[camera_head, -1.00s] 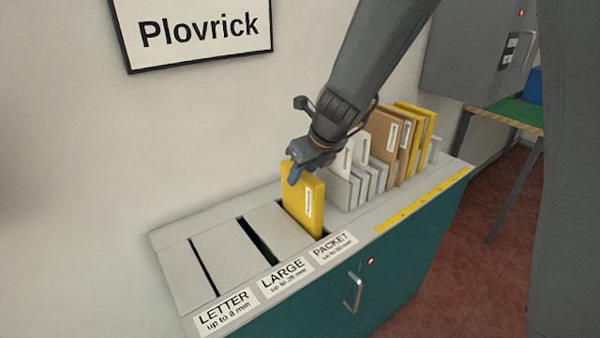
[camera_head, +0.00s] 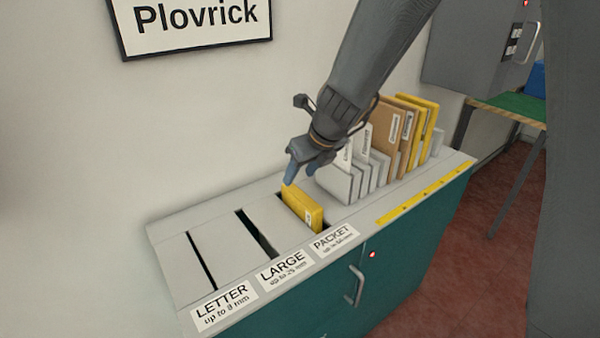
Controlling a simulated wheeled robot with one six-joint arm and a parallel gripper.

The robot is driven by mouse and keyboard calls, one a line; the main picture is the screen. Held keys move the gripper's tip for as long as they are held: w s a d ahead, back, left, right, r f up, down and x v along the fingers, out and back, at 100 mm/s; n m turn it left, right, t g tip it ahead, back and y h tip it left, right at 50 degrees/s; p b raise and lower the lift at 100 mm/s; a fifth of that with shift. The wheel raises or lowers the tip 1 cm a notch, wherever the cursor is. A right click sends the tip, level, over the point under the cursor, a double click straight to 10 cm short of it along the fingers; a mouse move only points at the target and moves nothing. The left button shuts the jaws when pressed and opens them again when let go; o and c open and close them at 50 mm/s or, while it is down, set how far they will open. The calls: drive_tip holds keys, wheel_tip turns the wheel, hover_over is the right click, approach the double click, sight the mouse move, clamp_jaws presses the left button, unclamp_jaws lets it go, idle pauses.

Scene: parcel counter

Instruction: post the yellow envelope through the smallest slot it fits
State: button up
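The yellow envelope (camera_head: 302,208) stands in the slot behind the PACKET label (camera_head: 336,238), the rightmost of three slots. Only its upper part shows above the counter top; the rest is hidden inside. My gripper (camera_head: 300,175) is just above the envelope's upper left end. Its blue fingertips are spread apart with nothing seen between them. The middle slot (camera_head: 256,232), by the LARGE label (camera_head: 284,270), and the narrow left slot (camera_head: 201,262), by the LETTER label (camera_head: 223,305), are empty at the top.
A rack of white, brown and yellow envelopes (camera_head: 408,120) stands right of the slots, close to my arm. A yellow strip (camera_head: 425,196) runs along the counter's front edge. The teal cabinet front (camera_head: 415,240) has a handle and a red light. The counter top left of the envelope is clear.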

drive_tip(key=p+v, duration=0.3)
drive_tip(key=v, duration=0.4)
drive_tip(key=shift+r, duration=0.4)
drive_tip(key=shift+s+d, duration=0.1)
drive_tip(key=shift+s, duration=0.05)
idle(0.4)
drive_tip(key=s+d+f+n+g+h, duration=0.1)
drive_tip(key=s+d+f+n, duration=0.1)
drive_tip(key=s+d+n, duration=0.3)
drive_tip(key=s+d+f+n+g+h, duration=0.1)
drive_tip(key=s+d+n, duration=0.3)
drive_tip(key=s+n, duration=0.4)
drive_tip(key=s+d+f+n+g+h, duration=0.1)
drive_tip(key=s+d+f+n, duration=0.3)
drive_tip(key=n, duration=1.2)
drive_tip(key=shift+s+d+g, duration=0.8)
drive_tip(key=shift+s, duration=0.45)
